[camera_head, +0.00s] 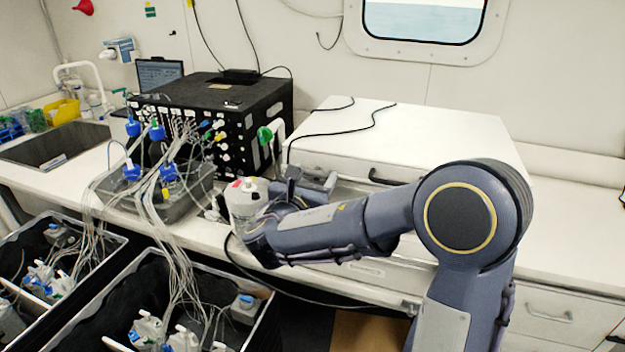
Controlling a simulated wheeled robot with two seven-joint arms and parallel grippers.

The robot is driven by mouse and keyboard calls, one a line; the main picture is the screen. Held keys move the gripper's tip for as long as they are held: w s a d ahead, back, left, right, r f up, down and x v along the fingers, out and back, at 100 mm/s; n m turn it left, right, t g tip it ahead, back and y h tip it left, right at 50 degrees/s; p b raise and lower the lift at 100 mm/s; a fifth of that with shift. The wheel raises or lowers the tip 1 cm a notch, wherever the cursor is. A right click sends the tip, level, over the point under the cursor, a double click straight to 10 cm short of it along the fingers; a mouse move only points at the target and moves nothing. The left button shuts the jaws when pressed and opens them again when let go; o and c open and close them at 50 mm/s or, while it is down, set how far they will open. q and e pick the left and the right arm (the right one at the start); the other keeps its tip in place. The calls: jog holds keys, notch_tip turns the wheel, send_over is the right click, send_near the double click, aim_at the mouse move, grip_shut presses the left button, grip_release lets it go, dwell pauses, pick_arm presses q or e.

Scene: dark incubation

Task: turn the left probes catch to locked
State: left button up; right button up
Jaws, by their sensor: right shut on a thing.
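The white lidded case (415,130) stands on the bench, with a dark handle (392,179) on its front. My right arm comes in from the right, and its gripper (308,182) is at the left end of the case's front. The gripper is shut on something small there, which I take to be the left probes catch. The gripper and wrist hide the catch, so I cannot tell how it is turned. My left gripper is not in view.
Left of the gripper stands a black instrument box (215,108) with many thin tubes. A grey tray (190,195) holds blue-capped bottles. Black crates (150,262) with bottles stand below the bench. The bench top (575,215) at the right is clear.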

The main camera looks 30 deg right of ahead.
jog(key=m+b, duration=0.4)
jog(key=b, duration=0.2)
jog(key=m+b, duration=0.5)
jog(key=b, duration=0.2)
jog(key=m+b, duration=0.5)
jog(key=b, duration=0.2)
jog(key=shift+f, duration=0.35)
jog(key=shift+r+m+b, duration=0.2)
jog(key=shift+m+b, duration=1.35)
jog(key=shift+m, duration=0.25)
jog(key=o, duration=1)
jog(key=v, duration=0.8)
jog(key=shift+d, duration=0.1)
